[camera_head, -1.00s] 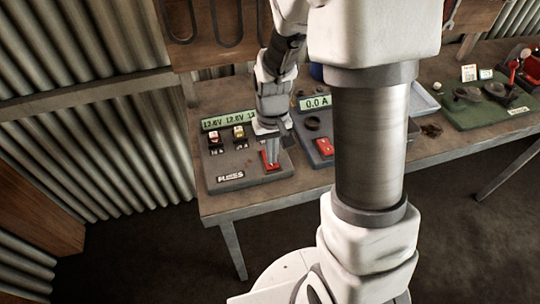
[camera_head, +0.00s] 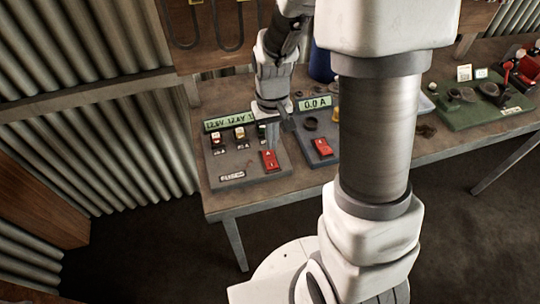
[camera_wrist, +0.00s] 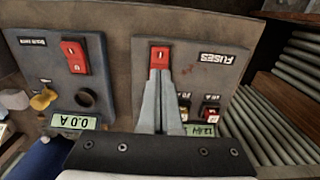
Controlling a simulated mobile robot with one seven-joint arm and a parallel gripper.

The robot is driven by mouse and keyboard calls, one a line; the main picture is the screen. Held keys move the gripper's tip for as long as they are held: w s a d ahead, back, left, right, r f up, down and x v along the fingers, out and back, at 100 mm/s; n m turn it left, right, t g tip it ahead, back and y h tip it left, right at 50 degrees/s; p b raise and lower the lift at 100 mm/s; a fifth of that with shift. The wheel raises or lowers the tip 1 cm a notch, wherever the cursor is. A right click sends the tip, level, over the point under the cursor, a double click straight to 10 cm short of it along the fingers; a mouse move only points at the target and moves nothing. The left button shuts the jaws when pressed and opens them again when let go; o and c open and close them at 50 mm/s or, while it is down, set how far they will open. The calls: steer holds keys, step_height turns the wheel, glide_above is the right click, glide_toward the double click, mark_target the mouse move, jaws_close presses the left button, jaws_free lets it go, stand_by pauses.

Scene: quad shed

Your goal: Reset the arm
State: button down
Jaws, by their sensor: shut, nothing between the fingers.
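My gripper (camera_head: 273,138) is shut and empty above the grey fuse panel (camera_head: 215,172) on the bench. In the wrist view the shut fingers (camera_wrist: 160,75) point at the panel, with their tips at the lower edge of a red rocker switch (camera_wrist: 159,57). In the head view that red switch (camera_head: 270,160) shows uncovered just below the fingertips, and a small gap seems to lie between them. The panel's green display reads 12.6V at its left; its right part is hidden behind my gripper.
A second panel with a 0.0 A display (camera_head: 314,102) and a red switch (camera_head: 322,146) stands just right of my gripper. A green mat (camera_head: 487,112) with parts lies at the bench's right. Corrugated wall (camera_head: 85,130) is at left.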

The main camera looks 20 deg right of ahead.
steer(key=s+r+t, duration=0.2)
steer(key=s+r, duration=0.5)
steer(key=r, duration=0.3)
steer(key=s+r+t, duration=0.3)
steer(key=s+r, duration=0.4)
steer(key=r, duration=0.4)
steer(key=shift+t, duration=0.3)
